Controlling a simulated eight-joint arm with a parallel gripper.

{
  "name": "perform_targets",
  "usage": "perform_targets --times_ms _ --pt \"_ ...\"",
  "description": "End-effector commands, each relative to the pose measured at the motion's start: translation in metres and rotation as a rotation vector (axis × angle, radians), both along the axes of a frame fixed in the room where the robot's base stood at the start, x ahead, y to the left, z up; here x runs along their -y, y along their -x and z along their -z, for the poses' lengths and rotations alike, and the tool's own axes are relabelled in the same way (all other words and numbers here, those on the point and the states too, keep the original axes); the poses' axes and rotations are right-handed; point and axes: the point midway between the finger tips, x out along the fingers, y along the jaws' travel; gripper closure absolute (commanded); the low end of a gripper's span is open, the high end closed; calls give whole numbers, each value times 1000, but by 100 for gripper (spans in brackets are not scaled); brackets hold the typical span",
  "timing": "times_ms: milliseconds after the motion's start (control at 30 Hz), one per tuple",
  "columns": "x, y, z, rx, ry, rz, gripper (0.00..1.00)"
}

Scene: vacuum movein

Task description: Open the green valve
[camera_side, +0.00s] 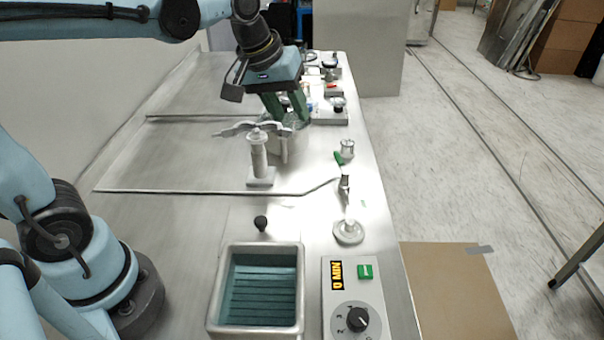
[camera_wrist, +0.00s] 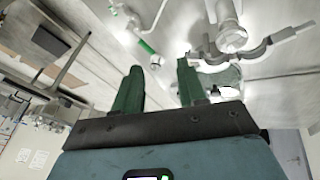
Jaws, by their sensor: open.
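The green valve handle (camera_side: 339,158) is a short green lever on a thin metal pipe, near the right edge of the steel bench. The pipe below it ends at a round flange (camera_side: 348,232). In the wrist view the green handle (camera_wrist: 146,47) lies ahead of my fingertips, left of centre, and is apart from them. My gripper (camera_side: 290,118) hangs over the bench, behind and left of the valve. Its two green fingers (camera_wrist: 160,68) are spread apart with nothing between them. The fingertips partly overlap a glass-like item behind the clamp in the side view.
A white post (camera_side: 258,160) and a grey clamp (camera_side: 285,142) stand close to my gripper. A small metal cylinder (camera_side: 347,148) stands beside the valve handle. A square bath (camera_side: 226,325) and a timer box (camera_side: 343,290) are at the front. Open floor lies right of the bench.

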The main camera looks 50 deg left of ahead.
Motion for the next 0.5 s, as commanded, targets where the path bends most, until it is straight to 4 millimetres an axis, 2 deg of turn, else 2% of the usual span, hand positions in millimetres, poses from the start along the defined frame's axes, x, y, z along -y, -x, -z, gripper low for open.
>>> perform_targets --times_ms 33,300,500 --pt "1 -14 -2 -26 25 -46 59" --pt "6 -71 6 -171 138 -296 59" --pt "8 -96 18 -243 181 -423 59"
